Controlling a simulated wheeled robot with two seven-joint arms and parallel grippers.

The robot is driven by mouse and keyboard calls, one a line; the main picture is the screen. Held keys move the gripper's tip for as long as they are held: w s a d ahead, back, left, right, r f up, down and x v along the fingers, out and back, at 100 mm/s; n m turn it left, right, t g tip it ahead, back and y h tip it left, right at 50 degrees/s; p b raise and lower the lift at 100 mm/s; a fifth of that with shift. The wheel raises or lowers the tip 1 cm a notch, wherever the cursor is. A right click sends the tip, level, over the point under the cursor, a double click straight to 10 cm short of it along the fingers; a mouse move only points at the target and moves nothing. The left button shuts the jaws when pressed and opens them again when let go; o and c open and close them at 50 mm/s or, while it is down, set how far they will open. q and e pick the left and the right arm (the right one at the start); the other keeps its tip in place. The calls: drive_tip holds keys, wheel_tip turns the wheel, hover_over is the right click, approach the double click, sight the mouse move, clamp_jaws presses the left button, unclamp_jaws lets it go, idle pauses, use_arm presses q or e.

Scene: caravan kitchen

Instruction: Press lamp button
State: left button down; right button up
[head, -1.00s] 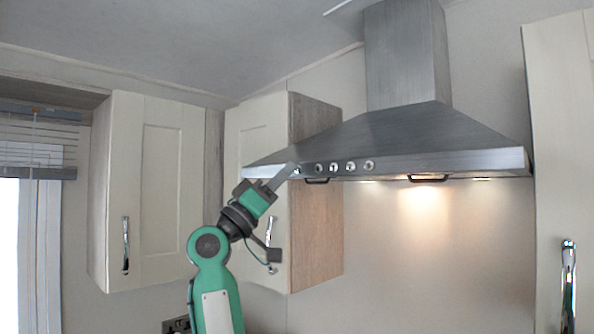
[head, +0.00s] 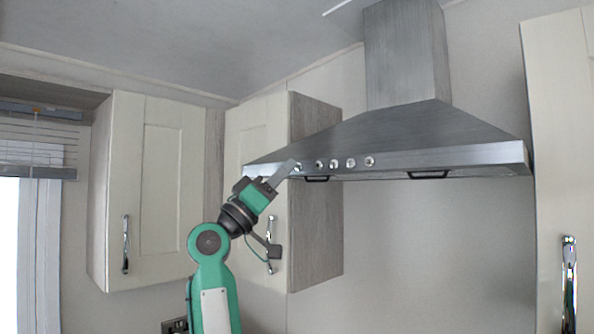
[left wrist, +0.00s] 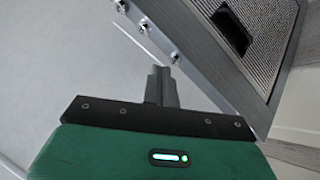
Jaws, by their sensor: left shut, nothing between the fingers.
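The range hood (head: 430,130) is grey metal, with a row of several round buttons (head: 350,163) along its front edge. My left gripper (head: 292,165) is shut and empty, its fingertips at the leftmost button (head: 298,168). In the left wrist view, the shut fingertips (left wrist: 161,72) are right beside the nearest button (left wrist: 175,57); I cannot tell whether they touch it. The hood's lamps are dark, with no glow on the wall below. My right gripper is not in view.
A wall cabinet (head: 258,135) stands behind my left arm, close to the hood's left end. Another cabinet (head: 160,190) hangs farther left, and a tall cabinet door (head: 555,120) is at the right. The wall below the hood is clear.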

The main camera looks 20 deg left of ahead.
use_arm(q)
drive_tip(key=shift+s, duration=0.1)
drive_tip(key=s, duration=0.1)
drive_tip(key=s+a+b, duration=0.1)
drive_tip(key=s, duration=0.1)
drive_tip(key=s+a+b, duration=0.1)
drive_tip(key=s, duration=0.1)
drive_tip(key=shift+s, duration=0.25)
drive_tip(key=shift+w, duration=0.1)
idle(0.5)
